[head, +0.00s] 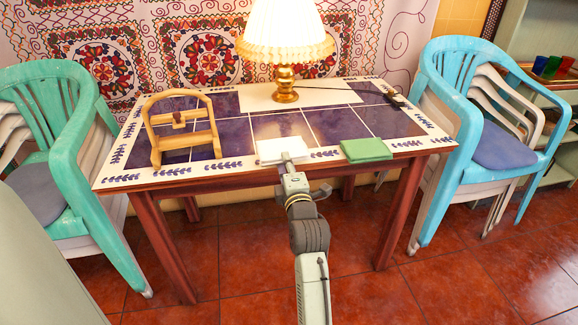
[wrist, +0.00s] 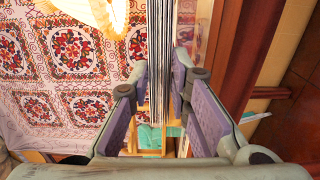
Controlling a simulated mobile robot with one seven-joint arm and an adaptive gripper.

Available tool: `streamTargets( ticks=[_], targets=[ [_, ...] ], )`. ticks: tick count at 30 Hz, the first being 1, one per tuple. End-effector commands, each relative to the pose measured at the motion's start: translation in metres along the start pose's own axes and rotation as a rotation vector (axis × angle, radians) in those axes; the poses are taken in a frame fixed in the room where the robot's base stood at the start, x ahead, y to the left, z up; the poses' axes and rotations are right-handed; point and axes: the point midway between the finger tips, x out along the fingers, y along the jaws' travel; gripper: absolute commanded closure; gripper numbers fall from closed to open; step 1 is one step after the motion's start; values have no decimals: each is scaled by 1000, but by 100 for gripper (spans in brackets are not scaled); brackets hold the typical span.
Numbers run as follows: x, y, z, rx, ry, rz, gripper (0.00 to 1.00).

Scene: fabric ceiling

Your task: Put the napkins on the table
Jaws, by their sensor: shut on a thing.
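A white stack of napkins (head: 282,149) is at the front edge of the table (head: 222,168), near the middle. My gripper (head: 287,158) reaches it from the front and is shut on it. In the wrist view the napkins (wrist: 160,40) show edge-on as thin layers between the two fingers of my gripper (wrist: 163,88). I cannot tell whether they touch the tabletop. A green folded stack (head: 366,150), which looks like napkins or cloth, lies apart to the right on the table's front border. The tabletop has dark blue tiles and a white patterned border.
A wooden holder (head: 183,127) stands on the table's left side. A lit lamp (head: 286,85) stands at the back, with a dark cord (head: 340,88) running right. A green chair (head: 75,160) is at left and a blue chair (head: 455,130) at right. Tiles between holder and lamp are clear.

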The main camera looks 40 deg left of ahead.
Motion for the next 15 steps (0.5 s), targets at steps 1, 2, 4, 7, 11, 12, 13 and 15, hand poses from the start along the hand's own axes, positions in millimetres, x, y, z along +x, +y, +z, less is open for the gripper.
streamTargets(
  ticks=[1,2,4,7,11,12,13,15],
  targets=[
    [7,2,5,-1,0,1,100],
    [10,1,6,0,0,1,100],
    [14,-1,9,0,-1,1,100],
    [16,-7,11,1,0,-2,100],
    [16,-26,10,3,0,-4,100],
    [16,-30,10,3,0,-3,100],
    [16,-32,10,2,0,-1,100],
    [15,-37,10,1,0,0,100]
  ],
)
